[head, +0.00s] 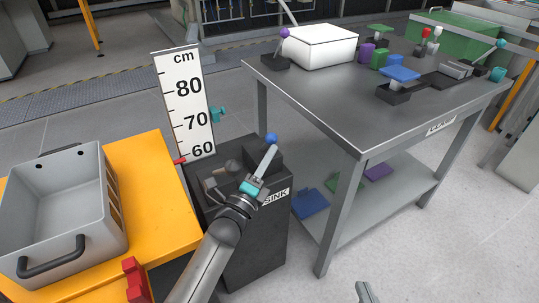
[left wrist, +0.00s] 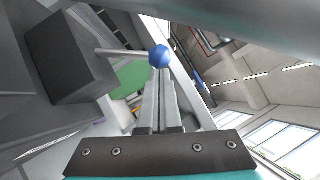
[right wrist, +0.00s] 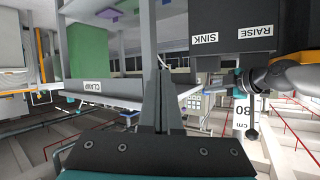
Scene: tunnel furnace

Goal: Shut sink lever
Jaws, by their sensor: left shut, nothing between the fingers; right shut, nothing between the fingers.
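The sink lever ends in a blue ball (head: 271,138), above the dark box labelled SINK (head: 262,245). In the left wrist view the blue ball (left wrist: 159,57) sits on a thin grey rod (left wrist: 118,52) that comes from a dark block (left wrist: 68,55). My left gripper (head: 271,150) is shut and empty, its tips right at the ball; I cannot tell whether they touch. The rod is not clear in the head view. My right gripper (head: 366,290) is shut and empty at the bottom edge, away from the lever. The SINK label (right wrist: 204,38) also shows in the right wrist view.
A grey workbench (head: 350,120) with a white box (head: 320,46) and several levers stands right of the dark box. A yellow table (head: 165,190) with a grey bin (head: 60,205) is at left. A height scale board (head: 184,100) stands behind. Open floor lies at lower right.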

